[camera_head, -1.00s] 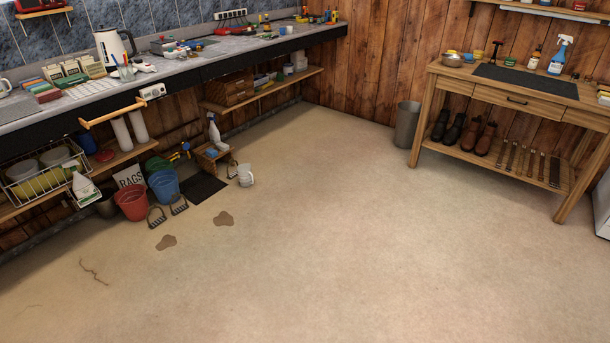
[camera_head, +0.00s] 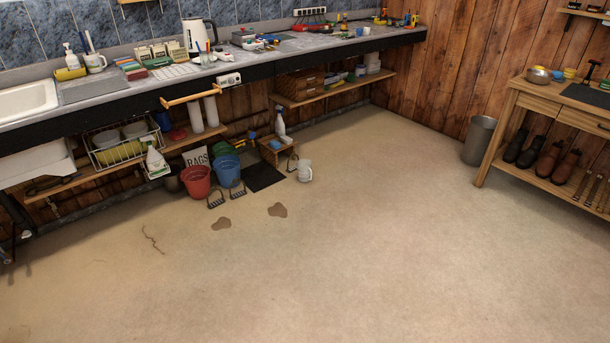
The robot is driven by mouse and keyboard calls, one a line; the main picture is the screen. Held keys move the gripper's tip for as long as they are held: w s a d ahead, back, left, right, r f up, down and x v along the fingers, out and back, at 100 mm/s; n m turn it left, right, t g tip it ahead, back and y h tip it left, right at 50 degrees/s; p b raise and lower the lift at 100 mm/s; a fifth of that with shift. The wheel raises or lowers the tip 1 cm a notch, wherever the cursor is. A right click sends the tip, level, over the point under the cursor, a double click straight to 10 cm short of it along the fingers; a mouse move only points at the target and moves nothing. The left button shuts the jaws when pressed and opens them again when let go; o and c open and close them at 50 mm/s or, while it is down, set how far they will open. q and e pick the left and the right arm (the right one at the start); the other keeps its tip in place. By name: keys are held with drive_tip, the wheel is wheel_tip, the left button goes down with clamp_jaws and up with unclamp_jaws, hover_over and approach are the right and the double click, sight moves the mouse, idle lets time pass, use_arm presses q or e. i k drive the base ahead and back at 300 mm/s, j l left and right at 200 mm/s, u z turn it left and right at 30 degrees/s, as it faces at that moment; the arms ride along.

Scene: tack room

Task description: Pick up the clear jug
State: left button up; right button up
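A pale, whitish jug (camera_head: 305,171) stands on the floor, to the right of a small wooden step stool (camera_head: 275,150). It looks like the clear jug, but it is small and far off, so I cannot tell how see-through it is. It is apart from the stool. Neither of my grippers shows in the head view.
A red bucket (camera_head: 197,181) and a blue bucket (camera_head: 228,171) stand left of the stool, by a dark mat (camera_head: 265,177). A long counter (camera_head: 130,95) runs along the left wall. A bin (camera_head: 478,140) and workbench (camera_head: 540,100) stand right. The middle floor is open.

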sight(304, 173)
drive_tip(key=i+j, duration=0.2)
drive_tip(key=i, duration=0.3)
drive_tip(key=i+j, duration=0.25)
drive_tip(key=i, duration=0.25)
drive_tip(key=i+j, duration=0.2)
drive_tip(key=i, duration=0.25)
drive_tip(key=i+j, duration=0.2)
drive_tip(key=i, duration=0.3)
drive_tip(key=i+j, duration=0.25)
drive_tip(key=i, duration=0.25)
